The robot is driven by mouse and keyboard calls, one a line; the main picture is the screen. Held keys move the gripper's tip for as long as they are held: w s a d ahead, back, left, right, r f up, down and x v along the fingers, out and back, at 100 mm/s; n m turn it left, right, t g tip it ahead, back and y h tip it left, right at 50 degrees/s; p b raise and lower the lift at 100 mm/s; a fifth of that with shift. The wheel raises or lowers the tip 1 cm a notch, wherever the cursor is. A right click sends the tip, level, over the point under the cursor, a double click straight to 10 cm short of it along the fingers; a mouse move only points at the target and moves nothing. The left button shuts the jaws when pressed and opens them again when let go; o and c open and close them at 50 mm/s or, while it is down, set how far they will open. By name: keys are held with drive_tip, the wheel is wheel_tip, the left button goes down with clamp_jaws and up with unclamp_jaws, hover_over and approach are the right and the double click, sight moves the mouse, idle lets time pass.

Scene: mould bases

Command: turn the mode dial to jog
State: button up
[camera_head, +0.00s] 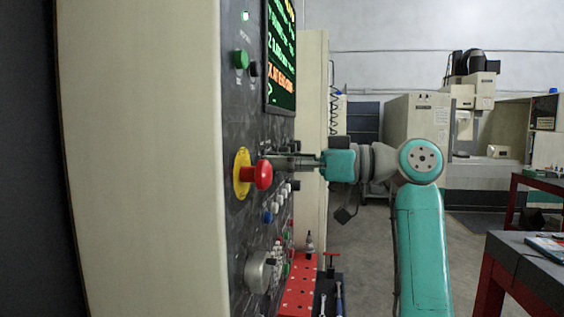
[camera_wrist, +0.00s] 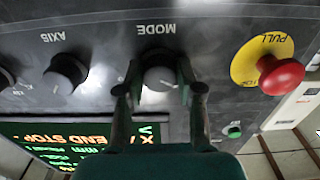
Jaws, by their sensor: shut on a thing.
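The mode dial (camera_wrist: 160,76) is a round dark knob with a paler grey face, below the upside-down word MODE on the dark panel in the wrist view. My gripper (camera_wrist: 158,82) has one finger on each side of the dial and is shut on it. A small light mark shows on the dial's face, but I cannot read which mode it points to. In the head view my gripper (camera_head: 291,162) reaches left to the panel, and the dial cannot be made out there.
A red emergency stop button (camera_head: 263,175) on a yellow disc sticks out close to my gripper; the wrist view shows it at right (camera_wrist: 283,77). The axis knob (camera_wrist: 65,75) is at left. A screen (camera_head: 281,55) is above. A red perforated rack (camera_head: 299,285) stands below.

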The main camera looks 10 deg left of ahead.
idle(0.3)
drive_tip(key=o, duration=1.2)
drive_tip(key=shift+a, duration=0.1)
drive_tip(key=shift+c, duration=0.2)
drive_tip(key=d, duration=1.2)
drive_tip(key=shift+s, duration=0.15)
